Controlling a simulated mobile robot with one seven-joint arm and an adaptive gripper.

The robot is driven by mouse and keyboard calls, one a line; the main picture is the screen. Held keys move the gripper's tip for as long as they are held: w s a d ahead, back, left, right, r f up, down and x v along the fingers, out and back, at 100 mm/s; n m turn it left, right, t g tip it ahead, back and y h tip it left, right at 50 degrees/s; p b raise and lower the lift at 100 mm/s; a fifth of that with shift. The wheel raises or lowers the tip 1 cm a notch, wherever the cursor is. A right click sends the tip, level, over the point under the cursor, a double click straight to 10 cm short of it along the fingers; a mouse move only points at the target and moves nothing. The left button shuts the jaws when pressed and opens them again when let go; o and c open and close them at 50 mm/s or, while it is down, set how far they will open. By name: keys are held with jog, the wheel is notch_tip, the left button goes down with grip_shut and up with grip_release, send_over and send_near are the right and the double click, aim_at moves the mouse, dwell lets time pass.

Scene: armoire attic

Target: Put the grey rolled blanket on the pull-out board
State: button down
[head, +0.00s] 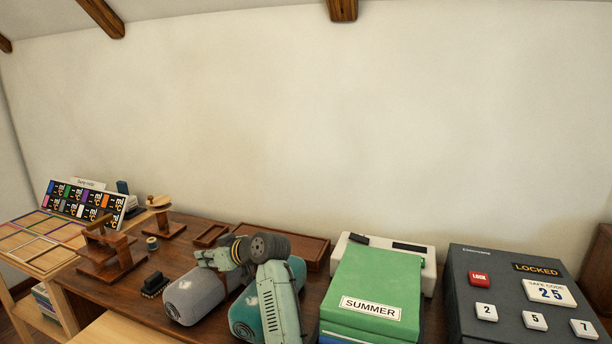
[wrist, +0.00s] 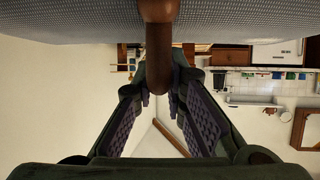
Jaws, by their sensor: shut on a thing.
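The grey rolled blanket (head: 190,302) is at the front of the dark desk in the head view, left of a teal rolled blanket (head: 243,318). In the wrist view its grey woven side (wrist: 70,22) fills the top edge, with a brown strap handle (wrist: 158,50) standing out from it. My gripper (wrist: 161,92) is shut on this handle. In the head view my gripper (head: 205,258) is just above the grey roll, partly hidden by my arm. I cannot tell whether the roll touches the desk. A pale wooden board (head: 115,330), apparently the pull-out board, shows at the desk's front left.
A green SUMMER box (head: 375,285) and a dark keypad safe (head: 510,290) stand on the right. A wooden stand (head: 110,255), a black block (head: 154,284) and a shallow wooden tray (head: 290,243) are on the desk. The visible board surface is bare.

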aim_at(222, 274)
jog(key=shift+p+v, duration=0.45)
jog(key=shift+v, duration=2.15)
